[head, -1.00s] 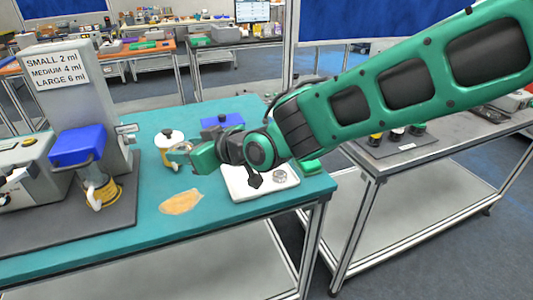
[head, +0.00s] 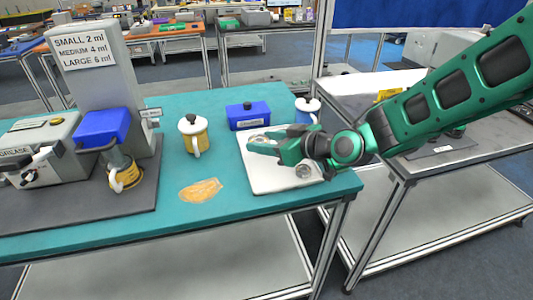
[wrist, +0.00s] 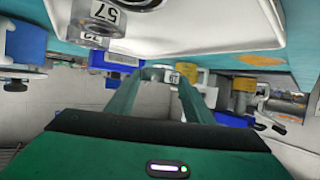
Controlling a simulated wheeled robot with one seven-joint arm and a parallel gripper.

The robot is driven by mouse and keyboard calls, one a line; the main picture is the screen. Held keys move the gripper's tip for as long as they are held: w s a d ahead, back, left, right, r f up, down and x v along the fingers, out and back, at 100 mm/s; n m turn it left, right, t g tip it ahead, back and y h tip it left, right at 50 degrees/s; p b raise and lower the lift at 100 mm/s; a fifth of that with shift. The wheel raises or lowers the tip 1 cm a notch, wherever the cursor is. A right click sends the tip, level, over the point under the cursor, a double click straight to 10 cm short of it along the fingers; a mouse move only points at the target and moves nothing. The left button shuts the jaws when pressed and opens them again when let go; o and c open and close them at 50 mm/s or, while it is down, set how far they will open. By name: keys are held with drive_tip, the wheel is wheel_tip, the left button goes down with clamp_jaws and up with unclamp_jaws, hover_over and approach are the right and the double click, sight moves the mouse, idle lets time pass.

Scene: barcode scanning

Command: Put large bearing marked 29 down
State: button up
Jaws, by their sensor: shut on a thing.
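My gripper (head: 268,144) reaches in from the right over the white tray (head: 262,183) on the teal table. The wrist view shows my gripper (wrist: 160,82) with its two green fingers shut on a small grey bearing (wrist: 155,74). Its white label looks upside down and fits 29, though it is small. In the head view the fingers mostly hide this bearing. Another metal bearing (head: 303,171) lies on the tray's right part. I cannot tell whether the held bearing touches the tray.
A blue box (head: 248,115) and a blue pot with a white lid (head: 307,108) stand behind the tray. A yellow and white pot (head: 193,136) stands to its left. A tan patch (head: 201,190) marks the table. The tall grease machine (head: 103,75) is at left.

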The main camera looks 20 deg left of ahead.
sight(267, 161)
drive_tip(key=shift+d+f, duration=0.1)
drive_tip(key=shift+f, duration=2)
drive_tip(key=o, duration=1)
drive_tip(key=shift+f, duration=0.1)
drive_tip(key=shift+c, duration=0.2)
drive_tip(key=shift+d, duration=0.15)
drive_tip(key=v, duration=1.2)
